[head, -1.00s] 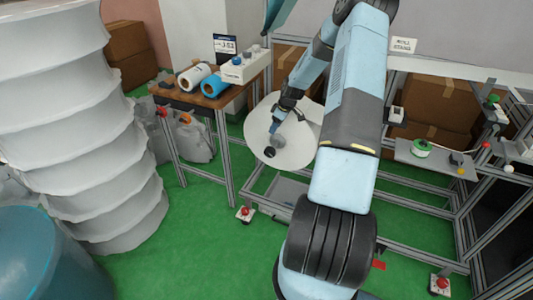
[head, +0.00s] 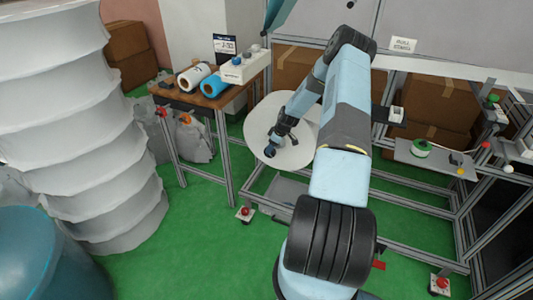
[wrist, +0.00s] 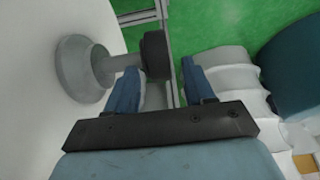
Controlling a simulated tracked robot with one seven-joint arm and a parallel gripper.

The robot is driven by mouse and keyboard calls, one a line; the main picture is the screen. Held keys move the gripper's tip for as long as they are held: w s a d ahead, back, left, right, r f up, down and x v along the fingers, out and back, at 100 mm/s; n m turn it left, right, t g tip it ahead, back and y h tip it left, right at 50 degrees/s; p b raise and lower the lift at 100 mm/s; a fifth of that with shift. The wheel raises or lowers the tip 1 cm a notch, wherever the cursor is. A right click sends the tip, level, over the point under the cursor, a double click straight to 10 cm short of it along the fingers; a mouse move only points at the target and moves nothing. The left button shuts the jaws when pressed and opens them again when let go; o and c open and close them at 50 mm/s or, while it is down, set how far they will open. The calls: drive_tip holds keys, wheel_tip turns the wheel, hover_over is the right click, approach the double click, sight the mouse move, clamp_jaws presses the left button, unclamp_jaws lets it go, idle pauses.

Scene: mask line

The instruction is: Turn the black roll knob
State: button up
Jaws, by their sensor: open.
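The black roll knob (wrist: 157,55) sits on the end of a grey shaft and round hub (wrist: 82,68) at the middle of the large white roll (wrist: 30,110). My gripper (wrist: 160,66) is open in the wrist view, with a blue finger on either side of the knob. The left finger is close to the knob and overlaps the shaft in the picture; the right finger is apart from it. I cannot tell whether either touches. In the head view my gripper (head: 270,150) is in front of the white roll (head: 257,122) and largely hides its hub and knob.
A wooden-topped table (head: 205,98) with a white and a blue roll stands left of the white roll. A metal frame (head: 425,205) surrounds the roll's lower right. Large white ribbed containers (head: 80,150) fill the left. Green floor (head: 190,240) is free in front.

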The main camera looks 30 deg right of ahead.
drive_tip(key=shift+x, duration=2.15)
drive_tip(key=shift+c, duration=0.5)
